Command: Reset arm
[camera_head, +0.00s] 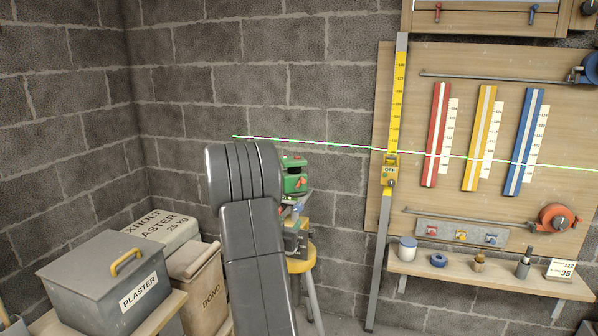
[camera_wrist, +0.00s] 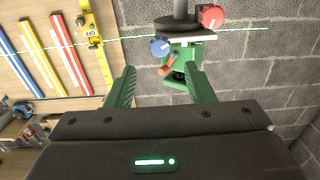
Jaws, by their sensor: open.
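My gripper (camera_wrist: 160,69) shows in the wrist view with its two green fingers wide apart and nothing held between them. Beyond the fingertips is a green laser level (camera_wrist: 180,70) with an orange lever, seen upside down on a mount with a blue knob (camera_wrist: 160,47) and a red knob (camera_wrist: 211,17). In the head view the green laser level (camera_head: 294,163) shows just right of my dark grey arm, which hides part of it and its stand. My gripper cannot be made out clearly there.
A levelling staff (camera_head: 397,90) with a yellow receiver (camera_head: 389,171) leans by the wooden panel. A laser line crosses the wall and panel. A shelf (camera_head: 480,274) holds small items. A grey plaster box (camera_head: 100,278) and a bond bag (camera_head: 198,285) are at lower left.

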